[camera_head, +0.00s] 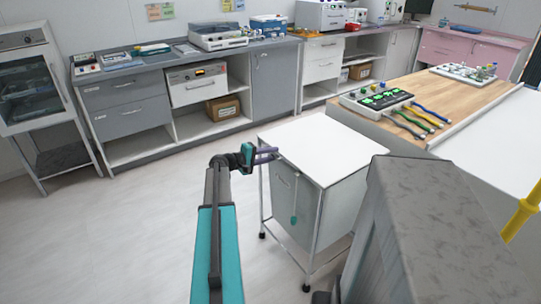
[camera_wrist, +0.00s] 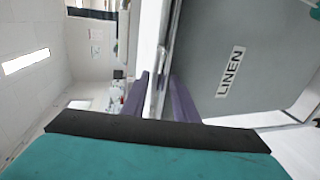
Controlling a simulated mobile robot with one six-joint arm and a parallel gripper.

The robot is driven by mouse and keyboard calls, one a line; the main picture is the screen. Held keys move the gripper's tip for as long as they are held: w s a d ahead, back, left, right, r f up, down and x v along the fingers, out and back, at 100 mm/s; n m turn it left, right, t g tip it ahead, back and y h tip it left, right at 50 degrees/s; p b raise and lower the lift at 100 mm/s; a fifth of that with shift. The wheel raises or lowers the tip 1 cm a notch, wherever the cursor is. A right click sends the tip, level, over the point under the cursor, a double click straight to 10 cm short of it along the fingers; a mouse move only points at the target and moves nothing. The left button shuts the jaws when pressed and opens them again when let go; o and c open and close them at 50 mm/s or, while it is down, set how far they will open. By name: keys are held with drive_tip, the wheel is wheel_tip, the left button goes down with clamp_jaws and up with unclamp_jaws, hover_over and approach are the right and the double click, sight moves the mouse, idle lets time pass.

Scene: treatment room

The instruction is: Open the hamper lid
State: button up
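The hamper is a wheeled metal frame with a flat white lid (camera_head: 322,148) and a grey bag (camera_head: 302,205) below it. The lid lies flat and closed. In the wrist view the bag's side (camera_wrist: 265,50) carries the label LINEN. My gripper (camera_head: 267,153) is at the left edge of the lid, near its back left corner. In the wrist view its two purple fingers (camera_wrist: 160,88) are apart, with the lid's edge (camera_wrist: 152,35) showing between and beyond them. Contact with the lid cannot be told.
A wood-topped bench (camera_head: 440,98) with a device and coloured leads stands right of the hamper. A grey counter (camera_head: 165,68) runs along the back wall. A glass-door cabinet (camera_head: 35,90) stands at left. The floor (camera_head: 130,220) left of the hamper is clear.

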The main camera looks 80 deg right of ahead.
clamp_jaws()
drive_tip(key=shift+w, duration=0.15)
drive_tip(key=shift+r+p, duration=0.25)
drive_tip(key=shift+p, duration=0.05)
drive_tip(key=shift+r, duration=0.2)
drive_tip(key=shift+r, duration=0.1)
